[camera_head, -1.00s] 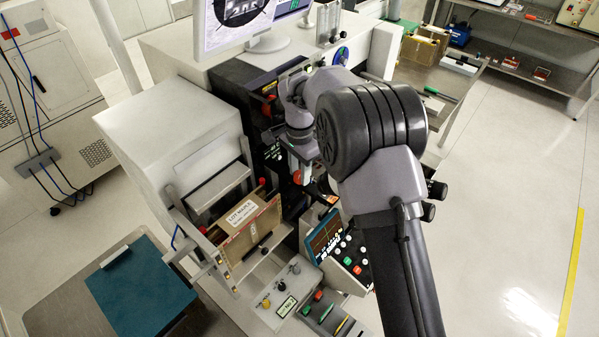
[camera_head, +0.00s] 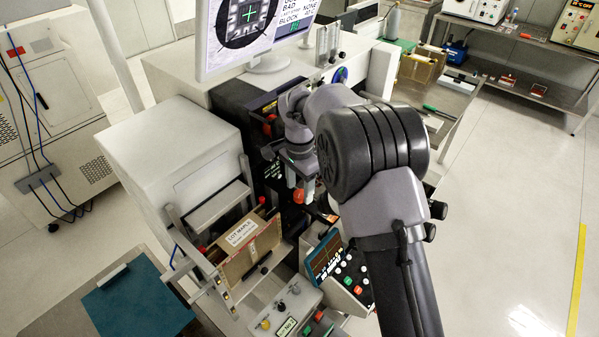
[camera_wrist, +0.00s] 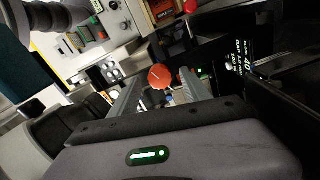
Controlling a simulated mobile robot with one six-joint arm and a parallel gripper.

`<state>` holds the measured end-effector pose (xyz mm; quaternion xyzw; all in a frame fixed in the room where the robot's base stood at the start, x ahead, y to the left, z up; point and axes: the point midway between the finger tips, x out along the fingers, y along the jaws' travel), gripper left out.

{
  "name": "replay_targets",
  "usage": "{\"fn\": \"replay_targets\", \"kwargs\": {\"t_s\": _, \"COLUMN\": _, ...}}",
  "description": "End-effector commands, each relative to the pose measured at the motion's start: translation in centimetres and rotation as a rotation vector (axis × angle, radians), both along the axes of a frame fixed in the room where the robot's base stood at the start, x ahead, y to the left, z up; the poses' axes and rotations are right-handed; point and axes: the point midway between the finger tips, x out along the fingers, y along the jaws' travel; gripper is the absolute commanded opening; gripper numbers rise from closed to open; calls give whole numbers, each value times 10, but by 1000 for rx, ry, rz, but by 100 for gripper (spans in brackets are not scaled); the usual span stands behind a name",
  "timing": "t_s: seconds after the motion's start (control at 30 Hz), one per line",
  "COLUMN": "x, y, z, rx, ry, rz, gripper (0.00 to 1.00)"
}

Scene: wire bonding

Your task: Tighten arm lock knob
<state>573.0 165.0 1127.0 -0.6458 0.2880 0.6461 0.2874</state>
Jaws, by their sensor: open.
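An orange-red round knob (camera_wrist: 160,76) shows in the wrist view, between and just beyond the tips of my gripper (camera_wrist: 160,88). The two pale fingers stand apart on either side of it; I cannot tell whether either touches it. In the head view my gripper (camera_head: 298,180) points down at the front of the bonding machine. An orange knob (camera_head: 298,196) shows at its tips, partly hidden by the fingers. My own arm hides much of the machine to the right.
A control panel with a screen and coloured buttons (camera_head: 343,270) stands below my gripper. A labelled cardboard box (camera_head: 250,252) sits in a rack at left. A monitor (camera_head: 251,30) stands behind. A blue mat (camera_head: 138,298) lies front left. Floor at right is clear.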

Motion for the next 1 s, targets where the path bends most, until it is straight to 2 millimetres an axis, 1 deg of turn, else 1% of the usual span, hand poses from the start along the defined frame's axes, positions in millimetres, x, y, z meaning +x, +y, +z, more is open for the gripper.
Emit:
{"fn": "replay_targets", "kwargs": {"t_s": 0.03, "x": 1, "y": 0, "z": 15, "rx": 1, "ry": -4, "rz": -1, "gripper": 56}}
{"fn": "replay_targets", "kwargs": {"t_s": 0.3, "x": 1, "y": 0, "z": 107, "rx": 2, "ry": -5, "rz": 0, "gripper": 56}}
{"fn": "replay_targets", "kwargs": {"t_s": 0.4, "x": 1, "y": 0, "z": 134, "rx": 2, "ry": -5, "rz": 0, "gripper": 56}}
{"fn": "replay_targets", "kwargs": {"t_s": 0.5, "x": 1, "y": 0, "z": 152, "rx": 1, "ry": -4, "rz": -1, "gripper": 56}}
{"fn": "replay_targets", "kwargs": {"t_s": 0.6, "x": 0, "y": 0, "z": 161, "rx": 1, "ry": -2, "rz": 0, "gripper": 56}}
{"fn": "replay_targets", "kwargs": {"t_s": 0.67, "x": 0, "y": 0, "z": 163, "rx": 1, "ry": -3, "rz": 0, "gripper": 56}}
{"fn": "replay_targets", "kwargs": {"t_s": 0.93, "x": 1, "y": 0, "z": 163, "rx": 1, "ry": -2, "rz": 4, "gripper": 56}}
{"fn": "replay_targets", "kwargs": {"t_s": 1.0, "x": 2, "y": -7, "z": 163, "rx": 1, "ry": -1, "rz": 42, "gripper": 56}}
